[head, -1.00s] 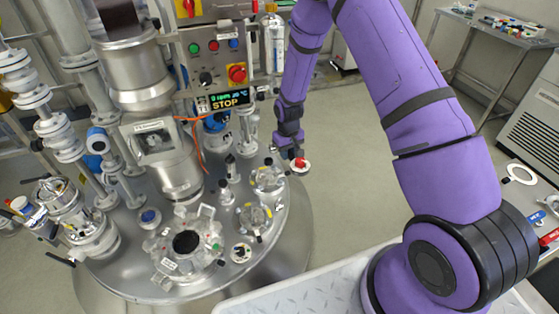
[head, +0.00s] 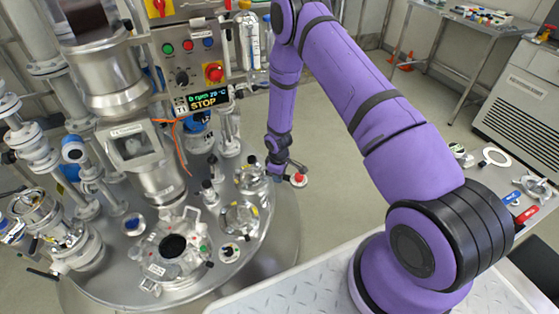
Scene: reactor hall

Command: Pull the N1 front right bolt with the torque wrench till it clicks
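My gripper (head: 277,171) hangs fingers down at the right edge of the steel vessel lid (head: 112,272). It is small and dark here, and its fingers are not clear. A red-topped piece (head: 298,180) with a pale rim shows just right of it, against the floor. I cannot tell whether it is part of a held tool. I cannot make out the torque wrench. Flanged nozzles with bolts stand on the lid: a right-hand one (head: 240,217), one behind it (head: 250,180) and a large front one (head: 172,248). Their labels are too small to tell which is N1.
A control box with a STOP display (head: 203,98) and red button (head: 214,72) stands behind the lid. Glass columns and pipes crowd the left. A side table at right holds a white ring (head: 496,157) and fittings with blue and red levers. Floor right of the lid is open.

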